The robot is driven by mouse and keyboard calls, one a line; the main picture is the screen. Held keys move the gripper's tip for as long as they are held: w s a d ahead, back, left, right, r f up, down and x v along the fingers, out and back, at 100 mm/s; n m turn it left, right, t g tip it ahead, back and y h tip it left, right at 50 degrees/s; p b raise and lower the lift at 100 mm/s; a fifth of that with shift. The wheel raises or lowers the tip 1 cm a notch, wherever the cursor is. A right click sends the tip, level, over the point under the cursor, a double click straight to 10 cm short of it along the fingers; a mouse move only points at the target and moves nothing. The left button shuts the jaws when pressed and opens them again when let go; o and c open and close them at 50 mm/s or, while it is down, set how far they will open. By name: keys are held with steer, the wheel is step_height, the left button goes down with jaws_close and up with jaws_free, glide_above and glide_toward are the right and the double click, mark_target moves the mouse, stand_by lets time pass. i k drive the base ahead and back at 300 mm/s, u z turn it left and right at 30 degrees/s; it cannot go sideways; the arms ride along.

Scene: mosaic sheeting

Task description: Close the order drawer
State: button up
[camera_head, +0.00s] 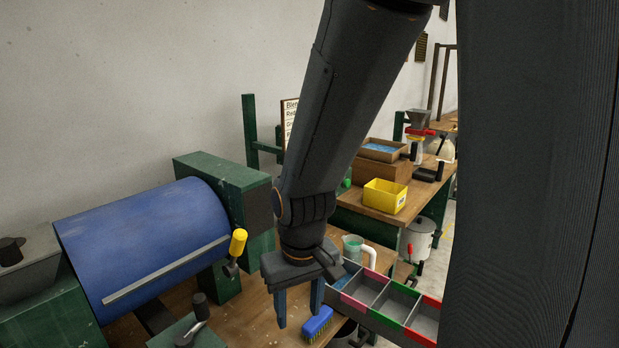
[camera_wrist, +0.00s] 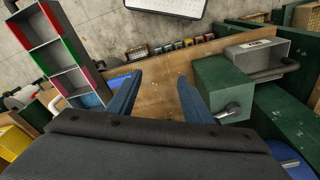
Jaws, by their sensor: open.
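A long open grey drawer-like tray (camera_head: 369,291) with several compartments edged in pink, green and red sticks out to the right of the wooden bench. It is the only drawer-like thing I see, though no label names it the order drawer. In the wrist view the tray (camera_wrist: 60,57) runs up the left side, its outer part over the floor. My gripper (camera_head: 298,316) points down above the bench, left of the tray and apart from it. In the wrist view my gripper (camera_wrist: 160,80) shows open jaws with nothing between them.
A blue brush (camera_head: 317,324) lies close to my right finger. A green box with a metal lever (camera_wrist: 225,85) stands right of the fingers. A blue drum (camera_head: 150,240) fills the left. A jug (camera_head: 352,249) stands behind the tray. Bare bench (camera_wrist: 160,100) shows between the fingers.

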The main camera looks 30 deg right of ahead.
mark_target(408, 317)
steer(key=z, duration=0.8)
steer(key=k, duration=0.35)
steer(key=z, duration=1)
steer(key=i, duration=0.45)
steer(key=u, duration=0.15)
steer(key=k, duration=0.5)
steer(key=z, duration=0.4)
steer(key=i, duration=0.6)
steer(key=u, duration=0.5)
